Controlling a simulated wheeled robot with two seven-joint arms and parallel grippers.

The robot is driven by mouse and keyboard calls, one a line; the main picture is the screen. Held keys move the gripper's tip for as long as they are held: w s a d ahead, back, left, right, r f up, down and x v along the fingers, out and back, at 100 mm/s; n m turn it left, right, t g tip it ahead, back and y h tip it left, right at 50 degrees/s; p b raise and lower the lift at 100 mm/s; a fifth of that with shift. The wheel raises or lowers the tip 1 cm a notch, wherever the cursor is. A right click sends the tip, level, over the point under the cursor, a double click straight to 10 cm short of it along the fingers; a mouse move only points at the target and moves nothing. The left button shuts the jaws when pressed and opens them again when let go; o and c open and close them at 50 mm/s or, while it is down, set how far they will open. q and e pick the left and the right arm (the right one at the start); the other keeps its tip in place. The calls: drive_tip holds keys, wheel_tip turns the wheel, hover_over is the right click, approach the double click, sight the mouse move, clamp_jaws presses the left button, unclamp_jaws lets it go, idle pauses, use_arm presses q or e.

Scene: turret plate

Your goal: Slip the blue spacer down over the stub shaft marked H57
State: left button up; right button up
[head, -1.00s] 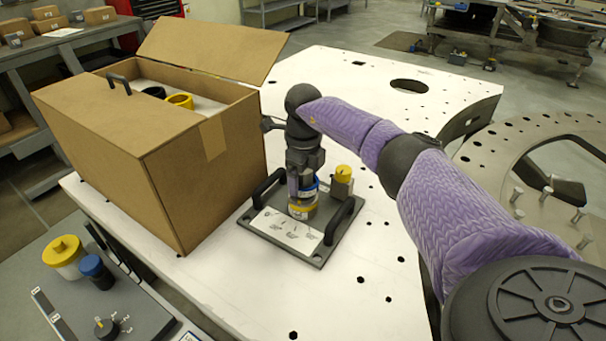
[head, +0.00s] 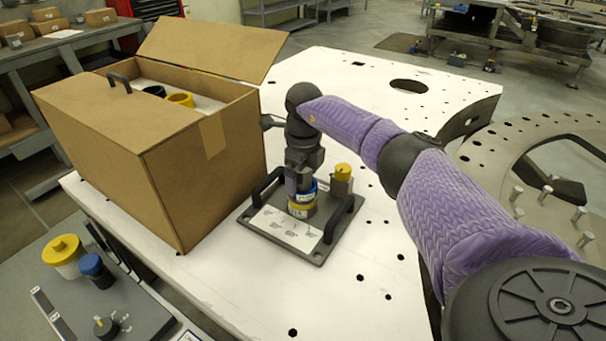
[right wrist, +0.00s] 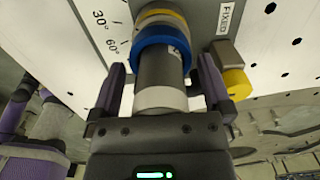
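The blue spacer (head: 304,193) is a ring around an upright grey stub shaft (right wrist: 160,80), low down, just above a yellow collar (head: 302,210). The right wrist view shows the blue spacer (right wrist: 162,45) encircling the shaft, close to the yellow band. Whether it touches the band is unclear. The mark on the collar is too small to read. My right gripper (head: 302,184) points down over the shaft. In the wrist view its fingers (right wrist: 161,72) stand apart, one each side of the shaft, with narrow gaps. My left gripper is out of view.
The shaft stands on a dark plate (head: 325,248) with two black handles and a white printed label. A yellow-capped block (head: 342,178) stands close right of the shaft. An open cardboard box (head: 110,150) stands to the left. The white table (head: 390,270) is clear at front right.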

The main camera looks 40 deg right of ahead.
drive_tip(key=r+p, duration=0.2)
drive_tip(key=r, duration=0.7)
drive_tip(key=shift+s, duration=0.2)
drive_tip(key=shift+r, duration=0.45)
